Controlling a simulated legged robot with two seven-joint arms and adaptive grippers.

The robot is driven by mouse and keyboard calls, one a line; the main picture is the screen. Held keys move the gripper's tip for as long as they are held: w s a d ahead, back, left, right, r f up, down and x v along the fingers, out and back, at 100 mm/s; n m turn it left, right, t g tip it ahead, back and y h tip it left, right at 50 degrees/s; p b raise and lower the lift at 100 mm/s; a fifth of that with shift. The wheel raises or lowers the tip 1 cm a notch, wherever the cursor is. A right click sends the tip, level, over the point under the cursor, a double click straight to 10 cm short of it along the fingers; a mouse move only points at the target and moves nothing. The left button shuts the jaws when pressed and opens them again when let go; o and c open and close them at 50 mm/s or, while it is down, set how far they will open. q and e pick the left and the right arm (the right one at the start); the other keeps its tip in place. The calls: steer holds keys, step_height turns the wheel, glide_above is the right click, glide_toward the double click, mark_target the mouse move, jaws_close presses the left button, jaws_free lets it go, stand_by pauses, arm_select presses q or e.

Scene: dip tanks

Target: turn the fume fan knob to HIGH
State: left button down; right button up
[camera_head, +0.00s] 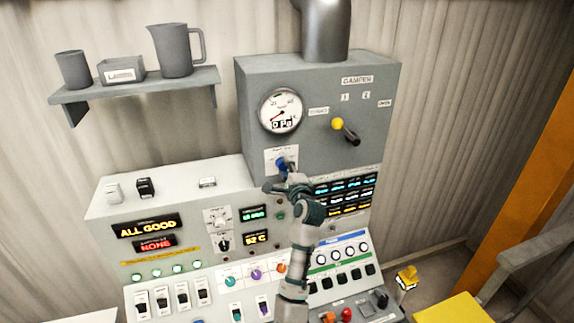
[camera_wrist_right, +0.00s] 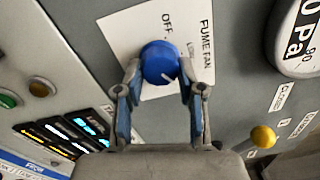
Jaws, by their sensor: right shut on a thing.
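The fume fan knob is blue and shows in the right wrist view (camera_wrist_right: 157,60) on a white label plate (camera_wrist_right: 125,28) reading FUME FAN, with OFF on it and other lettering partly hidden. A short white mark shows on the knob's face. In the head view the knob (camera_head: 282,163) sits below the round gauge. My right gripper (camera_head: 284,177) reaches up to it from below. Its two fingers, also in the right wrist view (camera_wrist_right: 159,76), are shut on the knob from both sides. HIGH cannot be read. My left gripper is out of view.
The gauge (camera_head: 281,111) and a yellow-tipped damper lever (camera_head: 338,124) are on the same grey box. Lit displays (camera_head: 345,194) lie right of my gripper. Below is a console of switches and knobs (camera_head: 255,275). A shelf (camera_head: 138,92) with jugs hangs left.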

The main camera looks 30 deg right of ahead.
steer(key=shift+w+a+f, duration=0.1)
steer(key=shift+f, duration=0.2)
steer(key=o, duration=1.1)
steer(key=shift+c, duration=0.2)
steer(key=shift+o, duration=0.5)
steer(key=shift+w, duration=0.3)
steer(key=shift+s+r, duration=0.1)
steer(key=shift+s, duration=0.35)
steer(key=v, duration=1.1)
steer(key=shift+a, duration=0.2)
